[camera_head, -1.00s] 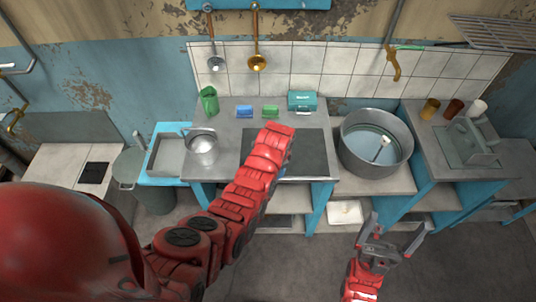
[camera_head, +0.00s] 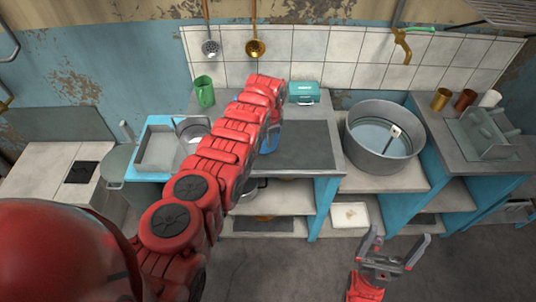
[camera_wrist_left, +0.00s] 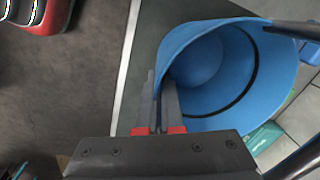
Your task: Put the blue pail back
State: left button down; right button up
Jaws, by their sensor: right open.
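The blue pail (camera_wrist_left: 255,60) fills the upper right of the left wrist view, its open mouth toward the camera. In the head view only a small part of the pail (camera_head: 269,138) shows beside my red left arm, over the dark worktop. My left gripper (camera_wrist_left: 160,80) has its fingers close together with the pail's wall between them, near the rim. In the head view my arm hides this gripper. Whether the pail touches the worktop is not clear. My right gripper (camera_head: 398,237) is open and empty over the floor, in front of the counter.
A large metal basin (camera_head: 382,150) stands right of the dark worktop (camera_head: 310,155). A green cup (camera_head: 204,91) and a teal box (camera_head: 303,92) stand at the back. A metal pot (camera_head: 190,132) is at the left sink. Cups (camera_head: 441,99) and a rack (camera_head: 485,135) stand right.

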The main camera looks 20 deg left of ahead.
aim_at(268, 151)
pick_arm(q)
jog(key=shift+w+a, duration=0.1)
jog(key=shift+w, duration=0.1)
notch_tip(268, 151, down, 4)
jog(key=b, duration=0.5)
jog(key=shift+a+r, duration=0.1)
jog(key=c, duration=1.1)
grip_release()
jog(key=shift+r, duration=0.1)
